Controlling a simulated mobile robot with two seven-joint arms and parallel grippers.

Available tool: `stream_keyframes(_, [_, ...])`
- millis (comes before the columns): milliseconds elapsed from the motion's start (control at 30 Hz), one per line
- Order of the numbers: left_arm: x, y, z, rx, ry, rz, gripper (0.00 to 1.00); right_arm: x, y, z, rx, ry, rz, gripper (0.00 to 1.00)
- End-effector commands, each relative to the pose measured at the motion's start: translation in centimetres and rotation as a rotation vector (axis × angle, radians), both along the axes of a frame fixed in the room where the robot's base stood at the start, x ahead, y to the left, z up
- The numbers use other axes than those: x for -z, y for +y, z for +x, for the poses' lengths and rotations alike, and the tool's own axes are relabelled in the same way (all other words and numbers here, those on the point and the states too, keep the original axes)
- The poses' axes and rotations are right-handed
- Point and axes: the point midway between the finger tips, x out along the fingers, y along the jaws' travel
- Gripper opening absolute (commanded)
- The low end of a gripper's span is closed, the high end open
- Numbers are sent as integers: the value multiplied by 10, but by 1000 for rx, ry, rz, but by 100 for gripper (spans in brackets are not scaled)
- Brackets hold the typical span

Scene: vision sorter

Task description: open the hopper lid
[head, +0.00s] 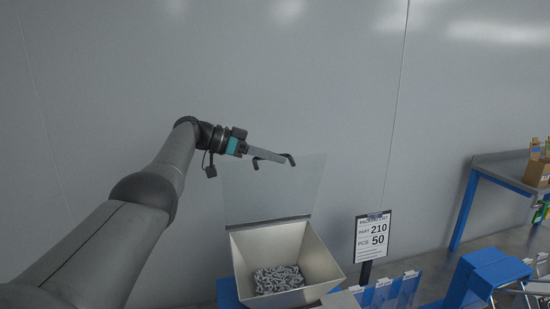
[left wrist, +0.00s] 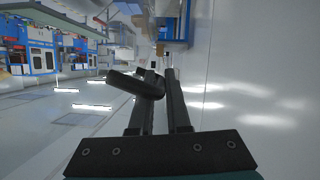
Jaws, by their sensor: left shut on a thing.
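The hopper (head: 316,262) is a pale metal bin, open at the top, with a pile of small metal parts (head: 278,280) inside. Its clear lid (head: 265,200) stands raised, near upright, along the back rim. My left gripper (head: 284,160) is at the lid's top edge, shut on the dark lid handle (head: 291,159). In the left wrist view the dark handle (left wrist: 137,84) lies across the fingers of my left gripper (left wrist: 156,82). My right gripper is in neither view.
A sign (head: 372,237) reading 210 and 50 stands right of the hopper. Blue bins (head: 400,291) and a blue stand (head: 486,272) are at lower right. A blue-legged table (head: 490,172) with a cardboard box (head: 537,170) is at far right. A plain grey wall is behind.

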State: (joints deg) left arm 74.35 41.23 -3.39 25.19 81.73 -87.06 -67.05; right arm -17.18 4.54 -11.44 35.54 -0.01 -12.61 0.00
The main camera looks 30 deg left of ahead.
Motion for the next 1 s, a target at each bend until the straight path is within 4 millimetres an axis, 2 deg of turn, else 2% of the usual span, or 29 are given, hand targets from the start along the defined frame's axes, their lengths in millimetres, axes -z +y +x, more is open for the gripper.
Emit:
stream_keyframes(433, [3,0,0,0,9,0,0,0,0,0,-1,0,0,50])
stream_keyframes(467, [3,0,0,0,10,1,18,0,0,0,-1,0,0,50])
stream_keyframes(700, [2,0,0,0,6,-1,45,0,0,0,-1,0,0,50])
stream_keyframes(1000, [0,3,-2,-1,3,-1,45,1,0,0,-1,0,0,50])
